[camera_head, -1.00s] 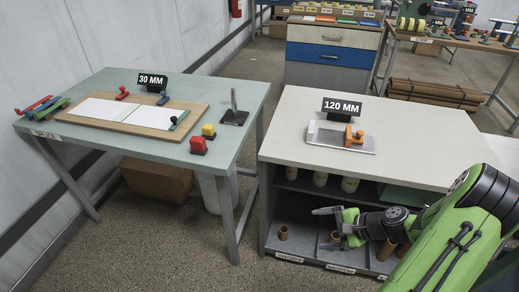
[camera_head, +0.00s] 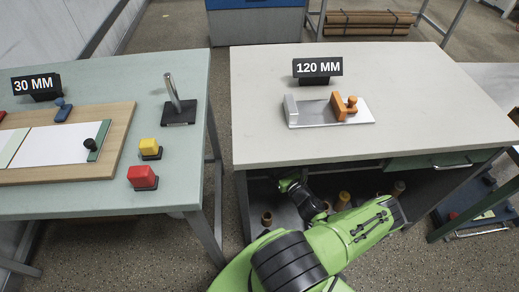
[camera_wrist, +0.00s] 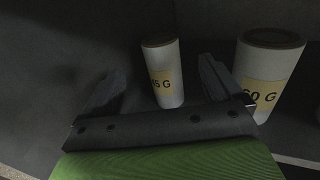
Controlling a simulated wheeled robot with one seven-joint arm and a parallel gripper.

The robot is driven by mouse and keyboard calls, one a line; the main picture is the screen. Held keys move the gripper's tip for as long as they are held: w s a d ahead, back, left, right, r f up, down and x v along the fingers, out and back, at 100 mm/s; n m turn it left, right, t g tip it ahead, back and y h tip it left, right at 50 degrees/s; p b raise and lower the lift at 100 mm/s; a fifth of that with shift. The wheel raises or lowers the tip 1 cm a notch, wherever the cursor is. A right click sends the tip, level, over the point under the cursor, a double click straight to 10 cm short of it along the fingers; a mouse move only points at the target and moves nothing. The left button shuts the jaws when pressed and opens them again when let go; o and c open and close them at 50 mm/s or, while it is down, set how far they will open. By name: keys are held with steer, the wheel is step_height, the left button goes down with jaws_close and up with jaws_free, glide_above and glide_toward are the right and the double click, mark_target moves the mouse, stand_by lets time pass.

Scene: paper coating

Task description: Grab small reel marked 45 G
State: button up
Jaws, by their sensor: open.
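In the wrist view, a small white reel (camera_wrist: 163,75) with a brown top stands upright, its yellow label reading "5 G" after a first digit that is hard to make out. My gripper (camera_wrist: 160,68) is open, with one dark finger on each side of this reel; whether either finger touches it I cannot tell. A larger white reel (camera_wrist: 268,70) with a yellow label, which seems to end in "0 G", stands to the right, outside the right finger. In the head view, my gripper (camera_head: 288,184) is under the 120 MM bench (camera_head: 420,100), its fingers mostly hidden.
Other reels or cores (camera_head: 343,200) stand on the shelf under the bench, close beside my arm. The benchtop above carries a metal plate with an orange fixture (camera_head: 344,106). The 30 MM table (camera_head: 190,90) stands to the left, with a narrow gap between.

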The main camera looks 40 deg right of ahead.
steer(key=b+x, duration=0.3)
steer(key=x, duration=0.9)
steer(key=shift+f+b, duration=0.3)
steer(key=c, duration=1.4)
steer(key=shift+r, duration=0.1)
